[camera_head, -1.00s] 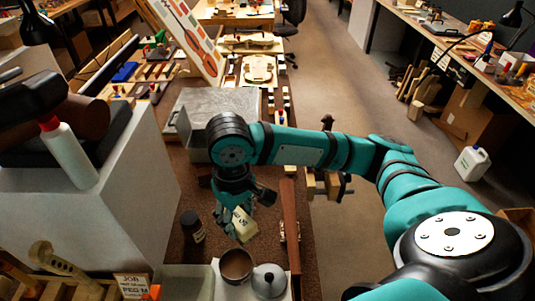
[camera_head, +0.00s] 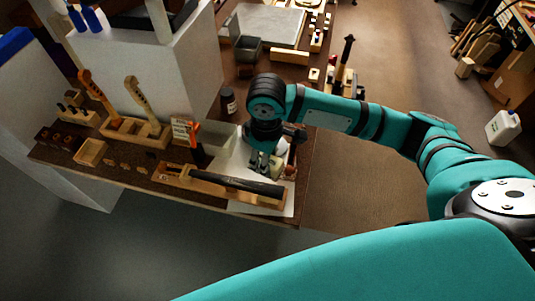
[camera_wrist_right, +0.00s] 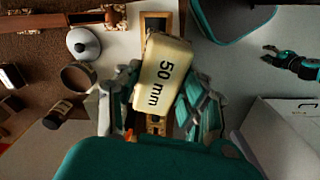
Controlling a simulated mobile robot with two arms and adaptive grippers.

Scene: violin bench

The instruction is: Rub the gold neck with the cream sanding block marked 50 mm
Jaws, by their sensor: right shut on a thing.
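The cream sanding block (camera_wrist_right: 162,75), marked 50 mm, is held tilted between the fingers of my right gripper (camera_wrist_right: 160,95). In the head view the same block (camera_head: 277,166) shows partly behind my right gripper (camera_head: 266,162), above the white sheet at the bench front. A neck with a dark fingerboard (camera_head: 238,183) lies in a wooden cradle just in front of it. An amber neck (camera_head: 97,93) and a paler, yellowish neck (camera_head: 141,97) stand tilted in a wooden rack. I cannot tell for sure which neck is the gold one. My left gripper (camera_wrist_right: 285,56) shows only small in the wrist view.
A job sign (camera_head: 184,131) stands behind the cradle. A dark jar (camera_head: 228,101) stands behind my right wrist. In the wrist view a bowl (camera_wrist_right: 78,77) and a grey lidded pot (camera_wrist_right: 83,43) are close to the block. Open floor lies before the bench.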

